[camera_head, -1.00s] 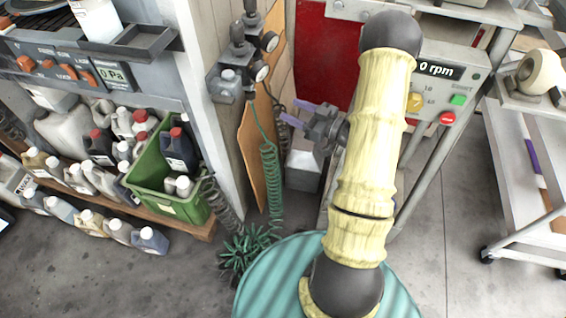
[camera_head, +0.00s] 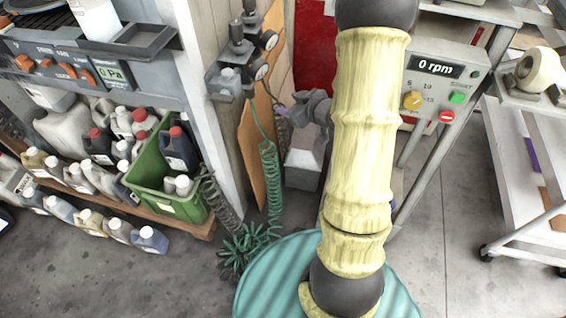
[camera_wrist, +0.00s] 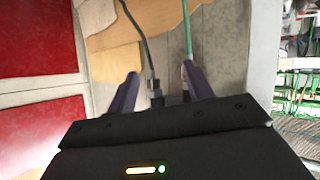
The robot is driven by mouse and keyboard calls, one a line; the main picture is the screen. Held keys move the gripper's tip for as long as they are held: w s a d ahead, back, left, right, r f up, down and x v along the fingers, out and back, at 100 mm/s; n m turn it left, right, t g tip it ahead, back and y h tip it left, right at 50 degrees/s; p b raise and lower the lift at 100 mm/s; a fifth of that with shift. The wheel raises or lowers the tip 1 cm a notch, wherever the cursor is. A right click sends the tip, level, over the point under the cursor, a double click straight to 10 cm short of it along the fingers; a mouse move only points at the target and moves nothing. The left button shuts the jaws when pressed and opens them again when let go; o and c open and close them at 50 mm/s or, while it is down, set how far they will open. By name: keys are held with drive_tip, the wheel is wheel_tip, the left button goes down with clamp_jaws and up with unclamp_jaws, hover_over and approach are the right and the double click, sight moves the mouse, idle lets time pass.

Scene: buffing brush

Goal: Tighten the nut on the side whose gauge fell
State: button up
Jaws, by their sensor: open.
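Two round gauges show on the wall post in the head view, an upper gauge (camera_head: 269,41) and a lower gauge (camera_head: 261,71). Their needles are too small to read, and I cannot make out the nuts. A green coiled hose (camera_head: 270,175) hangs below them. My gripper (camera_wrist: 161,86) is open in the wrist view. A dark cable end with a small fitting (camera_wrist: 154,88) shows between its fingers, apart from them, and a green hose (camera_wrist: 187,40) runs near the right finger. In the head view the gripper is right of the gauges, partly behind my arm.
A control box (camera_head: 440,75) reading 0 rpm stands right of my arm. A brown board (camera_head: 253,150) stands behind the hose. A white cart (camera_head: 530,170) is at the right. Grey floor is open at lower right.

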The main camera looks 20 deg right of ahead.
drive_tip(key=s+a+r+m+g+h, duration=0.25)
drive_tip(key=s+a+g, duration=0.25)
drive_tip(key=s, duration=0.5)
drive_tip(key=s+a+r+m+g+h, duration=0.1)
drive_tip(key=s+a+m+g, duration=0.4)
drive_tip(key=s, duration=0.6)
wheel_tip(320, 180, up, 30)
drive_tip(key=n+p, duration=0.1)
drive_tip(key=p, duration=2.8)
drive_tip(key=shift+w+a+f+n+t, duration=0.15)
drive_tip(key=shift+a+f+n+t, duration=0.1)
drive_tip(key=shift+a+n+t, duration=0.1)
